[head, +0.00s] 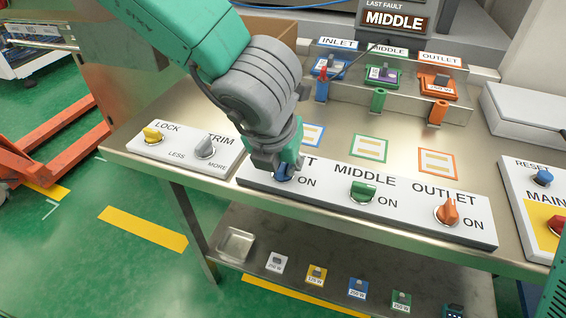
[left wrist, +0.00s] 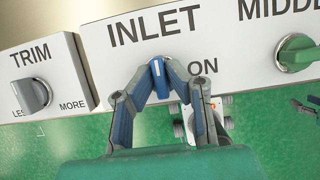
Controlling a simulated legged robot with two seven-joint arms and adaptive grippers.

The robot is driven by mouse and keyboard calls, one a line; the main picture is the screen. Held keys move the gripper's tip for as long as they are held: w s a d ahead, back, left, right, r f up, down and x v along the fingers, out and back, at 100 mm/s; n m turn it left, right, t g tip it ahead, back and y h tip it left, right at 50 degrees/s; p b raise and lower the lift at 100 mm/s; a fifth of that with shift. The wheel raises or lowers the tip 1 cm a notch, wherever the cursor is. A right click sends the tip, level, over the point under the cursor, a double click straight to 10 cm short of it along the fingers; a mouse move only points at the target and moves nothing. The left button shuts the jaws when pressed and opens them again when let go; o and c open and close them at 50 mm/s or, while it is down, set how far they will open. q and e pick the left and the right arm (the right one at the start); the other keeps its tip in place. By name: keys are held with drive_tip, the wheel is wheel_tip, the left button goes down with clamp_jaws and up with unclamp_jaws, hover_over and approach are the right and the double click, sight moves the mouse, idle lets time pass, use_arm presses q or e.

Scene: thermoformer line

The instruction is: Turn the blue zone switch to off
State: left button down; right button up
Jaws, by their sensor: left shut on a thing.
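The blue zone switch (head: 281,175) sits on the white front panel (head: 315,202) under the INLET label, left of MIDDLE. My left gripper (head: 276,172) comes down over it and hides most of it in the head view. In the left wrist view the blue knob (left wrist: 159,72) stands between the two fingertips of my left gripper (left wrist: 160,90), which are shut on it. Its white pointer line points up toward the INLET lettering, away from the ON mark at its right.
The green MIDDLE knob (head: 363,192) and orange OUTLET knob (head: 447,211) stand to the right on the same panel. The LOCK and TRIM panel (head: 183,147) is close on the left. Blue, green and orange units (head: 382,75) stand behind on the steel table.

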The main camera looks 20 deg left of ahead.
use_arm(q)
drive_tip(key=shift+w+r, duration=0.2)
drive_tip(key=c, duration=1.6)
unclamp_jaws()
drive_tip(key=shift+f, duration=0.1)
drive_tip(key=shift+s, duration=0.1)
drive_tip(key=v, duration=1.1)
drive_tip(key=shift+r, duration=0.35)
drive_tip(key=shift+s, duration=0.2)
